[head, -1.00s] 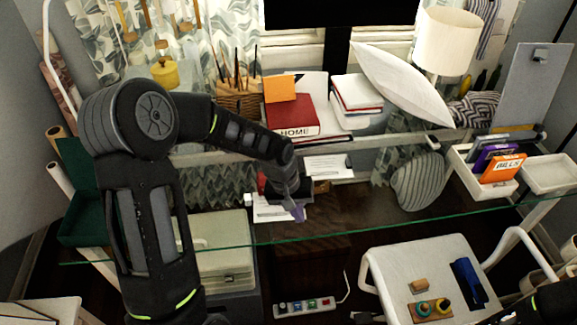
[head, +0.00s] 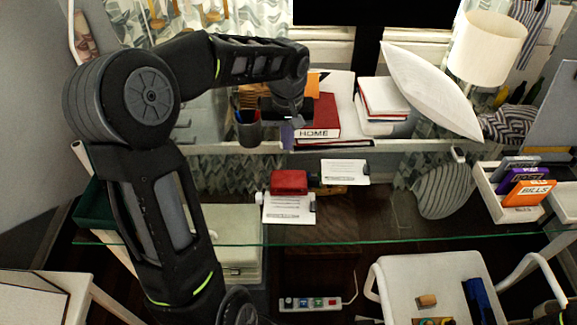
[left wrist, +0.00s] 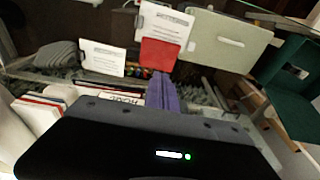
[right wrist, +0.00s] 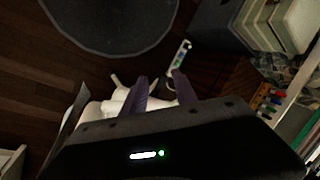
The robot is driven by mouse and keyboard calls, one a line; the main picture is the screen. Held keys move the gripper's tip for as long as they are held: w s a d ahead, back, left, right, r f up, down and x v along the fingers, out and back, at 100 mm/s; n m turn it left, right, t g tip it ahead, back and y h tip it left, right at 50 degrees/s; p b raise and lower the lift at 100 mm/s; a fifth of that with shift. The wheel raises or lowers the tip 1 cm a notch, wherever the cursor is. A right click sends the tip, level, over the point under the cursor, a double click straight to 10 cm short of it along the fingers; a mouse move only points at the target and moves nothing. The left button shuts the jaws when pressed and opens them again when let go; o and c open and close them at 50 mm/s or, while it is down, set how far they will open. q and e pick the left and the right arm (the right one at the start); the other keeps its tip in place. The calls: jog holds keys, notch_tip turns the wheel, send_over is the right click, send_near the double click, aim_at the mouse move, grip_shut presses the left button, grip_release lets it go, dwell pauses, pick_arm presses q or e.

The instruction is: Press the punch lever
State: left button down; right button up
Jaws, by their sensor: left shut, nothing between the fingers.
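The punch (head: 289,182) is a small red device on the glass desk, with a printed white sheet (head: 288,210) at its front. In the left wrist view the punch's red top (left wrist: 158,54) and the sheet (left wrist: 166,25) lie beyond my fingertips. I cannot tell how far down its lever is. My left gripper (head: 287,136) is shut and empty, its purple fingers pointing down. In the head view it appears above and behind the punch, apart from it. My right gripper (right wrist: 161,92) shows in its wrist view with purple fingers apart and empty, away from the punch.
A second printed card (head: 345,171) stands right of the punch. Behind are a pen cup (head: 247,128), a red book (head: 322,118) and a leaning white pillow (head: 432,90). A grey striped vase (head: 445,192) and a white tray (head: 484,187) are farther right.

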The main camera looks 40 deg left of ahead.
pick_arm(q)
jog(key=b, duration=0.6)
send_over(288, 183)
jog(key=f, duration=1.1)
jog(key=shift+w+a, duration=0.3)
jog(key=shift+s+d+f+b, duration=0.15)
jog(key=shift+s+f+b, duration=0.05)
jog(key=shift+f+b, duration=0.3)
jog(key=shift+s+d+f+b, duration=0.15)
jog(key=shift+s+f+b, duration=0.05)
jog(key=shift+f+b, duration=0.2)
jog(key=shift+s+d+f, duration=0.1)
jog(key=shift+s+f, duration=0.05)
jog(key=shift+f, duration=0.25)
